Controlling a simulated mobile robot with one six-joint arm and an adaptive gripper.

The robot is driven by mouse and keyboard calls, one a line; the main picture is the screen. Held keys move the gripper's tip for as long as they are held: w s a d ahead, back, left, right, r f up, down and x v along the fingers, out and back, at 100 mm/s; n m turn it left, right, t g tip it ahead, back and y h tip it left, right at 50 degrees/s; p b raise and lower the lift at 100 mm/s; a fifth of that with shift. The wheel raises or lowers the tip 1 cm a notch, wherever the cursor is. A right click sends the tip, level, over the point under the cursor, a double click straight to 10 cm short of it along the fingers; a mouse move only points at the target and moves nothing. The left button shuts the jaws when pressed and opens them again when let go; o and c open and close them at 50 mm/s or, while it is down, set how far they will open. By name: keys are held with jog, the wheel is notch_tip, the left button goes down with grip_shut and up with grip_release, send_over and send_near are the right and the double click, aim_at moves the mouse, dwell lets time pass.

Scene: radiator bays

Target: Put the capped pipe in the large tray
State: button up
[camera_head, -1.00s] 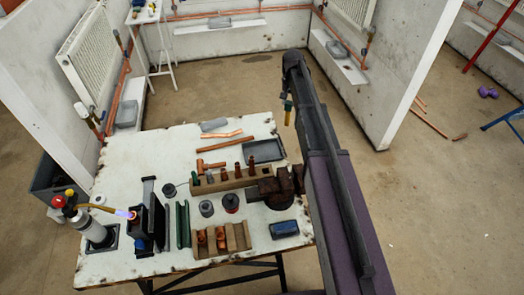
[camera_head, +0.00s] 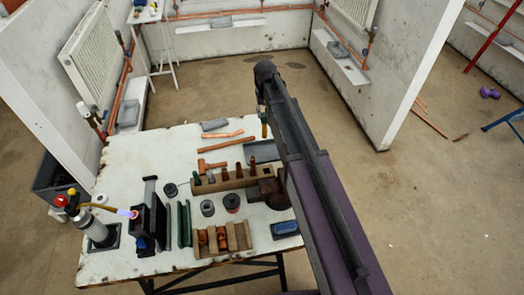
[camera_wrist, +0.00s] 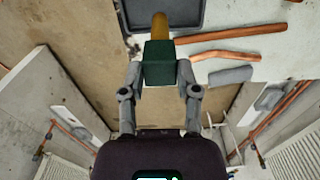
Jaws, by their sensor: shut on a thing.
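My gripper (camera_wrist: 158,80) is shut on a piece with a dark green square body and a brass-coloured round end, which I take as the capped pipe (camera_wrist: 159,64). The dark shallow tray (camera_head: 262,150) lies on the table's right side, partly hidden by my arm. In the wrist view the tray (camera_wrist: 190,26) is at the top edge, past the pipe's brass end. Pipe and tray look apart.
The white table (camera_head: 150,160) also holds copper pipes (camera_head: 226,136), a grey block (camera_head: 215,125), a wooden rack (camera_head: 232,182) with upright fittings, and a wooden box (camera_head: 222,240). A lit torch (camera_head: 92,225) stands at the left. A dark vise is partly hidden by my arm.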

jog(key=shift+s+a, duration=0.2)
jog(key=shift+f, duration=0.1)
jog(key=b, duration=0.6)
send_over(264, 137)
jog(key=f, duration=0.6)
jog(key=shift+w+a, duration=0.1)
jog(key=shift+w, duration=0.2)
jog(key=shift+f+b, duration=1.95)
jog(key=shift+b, duration=0.05)
jog(key=shift+f, duration=0.1)
jog(key=o, duration=1)
